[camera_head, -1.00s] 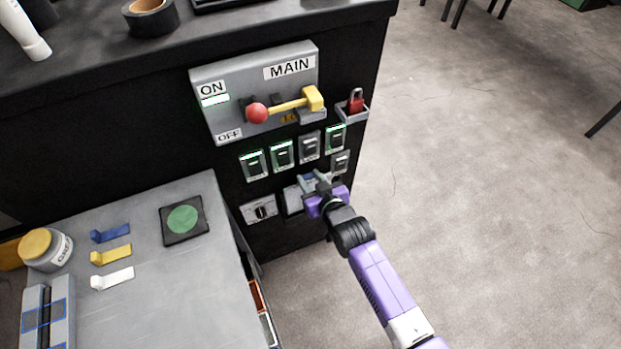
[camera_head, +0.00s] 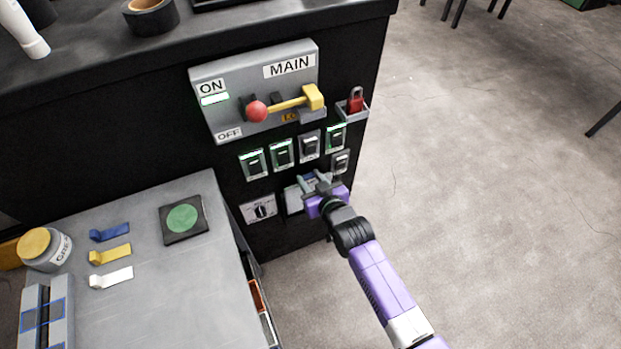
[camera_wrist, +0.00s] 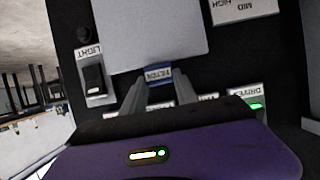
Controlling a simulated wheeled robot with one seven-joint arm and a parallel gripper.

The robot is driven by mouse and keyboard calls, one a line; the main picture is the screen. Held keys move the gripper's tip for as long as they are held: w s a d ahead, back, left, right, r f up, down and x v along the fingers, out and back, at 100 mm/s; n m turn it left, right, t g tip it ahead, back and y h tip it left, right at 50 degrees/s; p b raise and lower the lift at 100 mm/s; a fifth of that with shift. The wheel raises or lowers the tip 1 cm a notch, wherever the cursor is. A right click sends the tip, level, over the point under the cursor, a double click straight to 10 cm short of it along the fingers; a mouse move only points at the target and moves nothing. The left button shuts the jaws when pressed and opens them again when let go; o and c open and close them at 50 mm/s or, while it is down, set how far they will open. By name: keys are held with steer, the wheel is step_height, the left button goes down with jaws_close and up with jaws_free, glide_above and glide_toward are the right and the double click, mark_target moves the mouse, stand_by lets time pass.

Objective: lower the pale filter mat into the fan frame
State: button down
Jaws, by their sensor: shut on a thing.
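The pale filter mat (camera_wrist: 155,35) is a flat, light grey panel in the wrist view, with a blue tab (camera_wrist: 159,73) marked FILTER at the edge nearest me. My gripper (camera_wrist: 158,82) is shut on this tab. In the head view my gripper (camera_head: 316,184) is at the front of the black cabinet, below the switches. A pale panel, apparently the mat (camera_head: 293,201), shows just left of and below it. I cannot make out the fan frame; the mat and my gripper cover that area. I cannot tell whether the mat touches a frame.
Several rocker switches (camera_head: 282,154) sit just above my gripper, and a rotary selector (camera_head: 260,209) is to its left. The MAIN lever (camera_head: 285,105) and a red padlock (camera_head: 355,102) are higher up. A grey worktop (camera_head: 160,290) is at left. Open floor lies at right.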

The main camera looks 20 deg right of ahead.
step_height(320, 180, down, 7)
steer(key=b, duration=0.5)
steer(key=shift+r+b, duration=0.2)
steer(key=shift+b, duration=0.1)
stand_by(1.8)
steer(key=c, duration=0.9)
jaws_free()
steer(key=shift+o, duration=0.2)
steer(key=p+v, duration=0.1)
steer(key=v, duration=0.7)
steer(key=shift+w, duration=0.1)
